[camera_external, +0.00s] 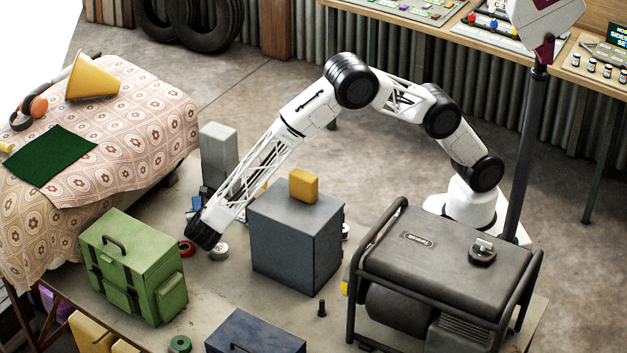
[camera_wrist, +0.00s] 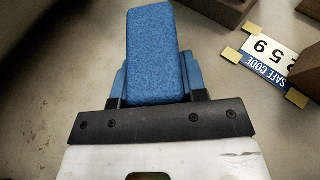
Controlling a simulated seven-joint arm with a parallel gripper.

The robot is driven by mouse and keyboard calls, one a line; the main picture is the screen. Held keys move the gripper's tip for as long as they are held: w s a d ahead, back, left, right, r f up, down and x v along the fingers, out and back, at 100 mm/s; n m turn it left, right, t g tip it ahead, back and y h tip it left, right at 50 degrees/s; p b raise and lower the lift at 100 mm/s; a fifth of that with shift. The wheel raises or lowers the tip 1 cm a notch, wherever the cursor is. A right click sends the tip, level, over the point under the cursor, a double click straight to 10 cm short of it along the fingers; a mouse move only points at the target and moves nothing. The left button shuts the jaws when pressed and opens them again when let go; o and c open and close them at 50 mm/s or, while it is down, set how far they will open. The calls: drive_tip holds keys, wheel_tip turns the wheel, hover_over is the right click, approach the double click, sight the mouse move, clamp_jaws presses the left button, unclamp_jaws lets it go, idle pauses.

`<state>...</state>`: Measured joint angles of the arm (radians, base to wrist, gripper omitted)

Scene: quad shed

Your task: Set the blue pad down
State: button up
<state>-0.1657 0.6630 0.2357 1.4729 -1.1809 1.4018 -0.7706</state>
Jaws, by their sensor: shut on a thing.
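The blue pad (camera_wrist: 156,55) is a rounded, speckled blue block. In the wrist view it stands lengthwise between the blue fingers of my gripper (camera_wrist: 156,85), which is shut on it. Pale grey surface shows around the pad; I cannot tell whether the pad touches it. In the external view my gripper (camera_external: 193,206) is low over the grey work surface, between the green case and the grey box, partly hidden by my arm. The pad cannot be clearly made out there.
In the external view are a green case (camera_external: 135,265), a dark grey box (camera_external: 296,240) with a yellow block (camera_external: 304,185), a grey block (camera_external: 218,150) and a generator (camera_external: 445,255).

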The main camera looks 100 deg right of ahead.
drive_tip(key=shift+f, duration=0.65)
drive_tip(key=o, duration=1)
drive_tip(key=shift+c, duration=0.2)
drive_tip(key=shift+r, duration=0.15)
